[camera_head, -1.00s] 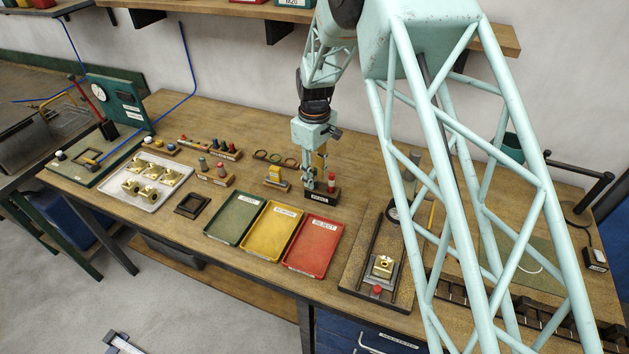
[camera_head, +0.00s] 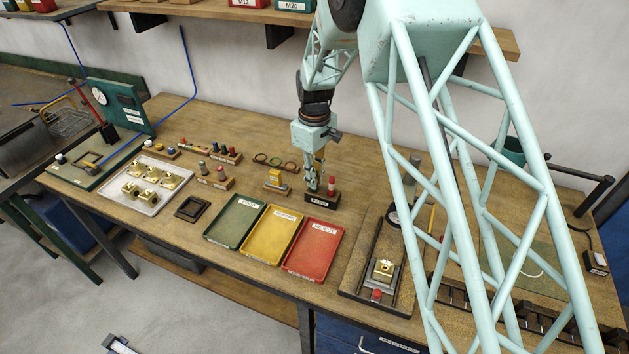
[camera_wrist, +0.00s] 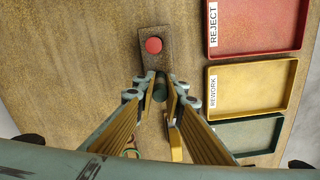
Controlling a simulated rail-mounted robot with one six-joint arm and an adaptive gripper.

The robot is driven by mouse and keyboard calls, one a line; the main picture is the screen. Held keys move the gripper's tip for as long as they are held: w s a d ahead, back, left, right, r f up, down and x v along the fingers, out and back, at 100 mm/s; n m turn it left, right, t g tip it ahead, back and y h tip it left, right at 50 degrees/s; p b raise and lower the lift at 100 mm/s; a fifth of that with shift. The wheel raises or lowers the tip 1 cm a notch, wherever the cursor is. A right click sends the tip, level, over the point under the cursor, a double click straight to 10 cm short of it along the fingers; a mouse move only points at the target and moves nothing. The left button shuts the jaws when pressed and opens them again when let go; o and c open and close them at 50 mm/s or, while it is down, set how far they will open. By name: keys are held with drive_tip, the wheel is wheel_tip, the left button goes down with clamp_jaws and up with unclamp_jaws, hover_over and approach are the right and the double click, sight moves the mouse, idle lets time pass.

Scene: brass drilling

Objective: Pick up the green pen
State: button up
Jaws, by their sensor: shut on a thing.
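My gripper (camera_wrist: 162,84) is shut on the green pen (camera_wrist: 160,91), seen from above between the fingertips in the wrist view. The fingers hide most of the pen, and I cannot tell whether its lower end is still in the pen stand. The dark pen stand (camera_wrist: 154,64) is right under the fingertips. A red pen (camera_wrist: 153,45) stands upright in its other end. In the head view my gripper (camera_head: 314,188) points down at the left end of the stand (camera_head: 322,201), and the red pen (camera_head: 332,185) is just to its right.
Green (camera_head: 235,221), yellow (camera_head: 269,236) and red (camera_head: 312,251) trays lie in front of the stand. A drilling fixture with a brass part (camera_head: 383,270) is to the right.

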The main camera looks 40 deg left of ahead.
drive_tip(key=shift+r, duration=1.45)
drive_tip(key=shift+s+d+r, duration=0.1)
drive_tip(key=shift+d, duration=0.05)
drive_tip(key=s+d+r+b, duration=0.1)
drive_tip(key=s+d, duration=0.8)
drive_tip(key=d, duration=0.3)
drive_tip(key=shift+d+r+b, duration=0.25)
drive_tip(key=shift+d+b, duration=0.1)
